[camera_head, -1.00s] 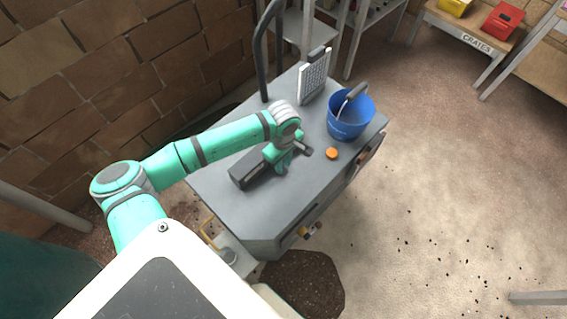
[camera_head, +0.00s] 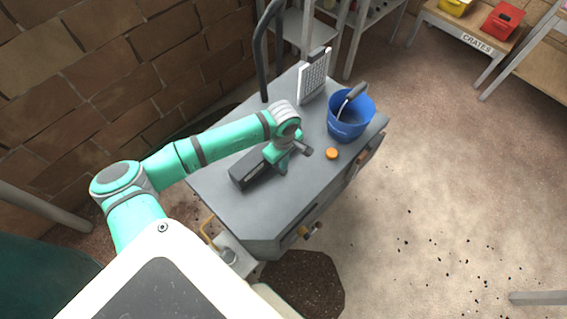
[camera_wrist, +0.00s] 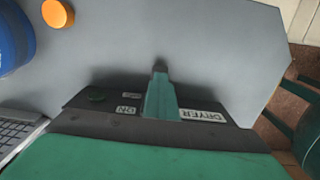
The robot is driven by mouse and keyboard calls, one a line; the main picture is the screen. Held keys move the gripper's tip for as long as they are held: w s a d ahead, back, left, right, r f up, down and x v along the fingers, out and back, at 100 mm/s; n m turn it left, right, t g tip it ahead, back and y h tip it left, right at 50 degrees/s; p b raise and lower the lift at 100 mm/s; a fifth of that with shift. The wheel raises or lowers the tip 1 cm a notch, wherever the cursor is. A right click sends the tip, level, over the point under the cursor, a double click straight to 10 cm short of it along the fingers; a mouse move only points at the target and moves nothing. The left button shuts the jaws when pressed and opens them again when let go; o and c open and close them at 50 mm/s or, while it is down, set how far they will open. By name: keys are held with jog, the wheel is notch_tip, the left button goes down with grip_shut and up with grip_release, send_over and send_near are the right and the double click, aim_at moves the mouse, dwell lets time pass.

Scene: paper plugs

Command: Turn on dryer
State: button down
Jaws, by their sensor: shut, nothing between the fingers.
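The dryer's dark control box (camera_head: 250,171) lies on the grey cabinet top in the head view. My gripper (camera_head: 281,166) is shut and empty, low at the right end of the box in the head view. In the wrist view its narrow fingers (camera_wrist: 160,70) reach across the box, between the ON and DRYER labels. I cannot tell whether they touch it.
An orange round knob (camera_head: 332,154) and a blue bucket (camera_head: 345,125) with a tool in it stand right of my gripper. A white gridded panel (camera_head: 314,76) stands at the back. The grey cabinet top (camera_head: 235,205) is clear in front.

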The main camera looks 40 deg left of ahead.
jog(key=c, duration=2.5)
grip_release()
jog(key=shift+c, duration=0.2)
jog(key=o, duration=1.1)
jog(key=shift+c, duration=0.2)
notch_tip(320, 180, up, 11)
jog(key=shift+f, duration=0.15)
